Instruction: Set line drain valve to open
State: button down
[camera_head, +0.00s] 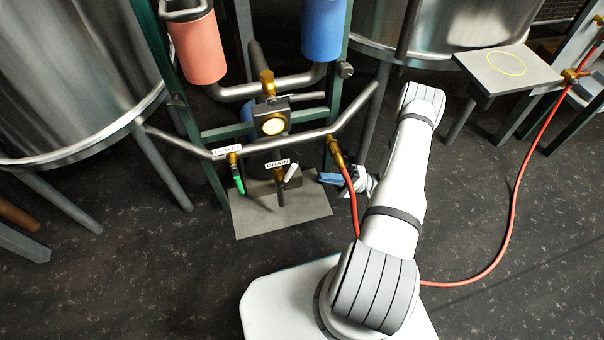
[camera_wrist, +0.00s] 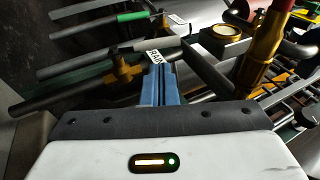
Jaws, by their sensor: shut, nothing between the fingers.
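The drain valve is a small brass valve (camera_head: 279,175) under the white DRAIN label (camera_head: 278,163), above a dark downward spout. Its pale grey lever (camera_head: 292,175) slants out to the right of the brass body. In the wrist view, the lever (camera_wrist: 158,44) lies just beyond the fingertips, and the brass body (camera_wrist: 122,70) is to their left. My gripper (camera_head: 328,179) has blue fingers and is to the right of the drain valve, with a gap in the head view. In the wrist view, the fingers (camera_wrist: 159,72) are together and empty, and partly overlap the DRAIN label.
A second valve with a green lever (camera_head: 238,181) is left of the drain. A round gauge (camera_head: 273,124) is above. A brass fitting (camera_head: 336,152) with a red hose (camera_head: 351,198) stands close to my gripper. A grey plate (camera_head: 255,220) lies below the pipes.

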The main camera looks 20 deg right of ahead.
aim_at(288, 177)
jog(key=b+x, duration=0.1)
jog(key=x, duration=0.6)
jog(key=shift+a+b, duration=0.3)
jog(key=shift+a, duration=0.05)
jog(key=shift+r, duration=0.15)
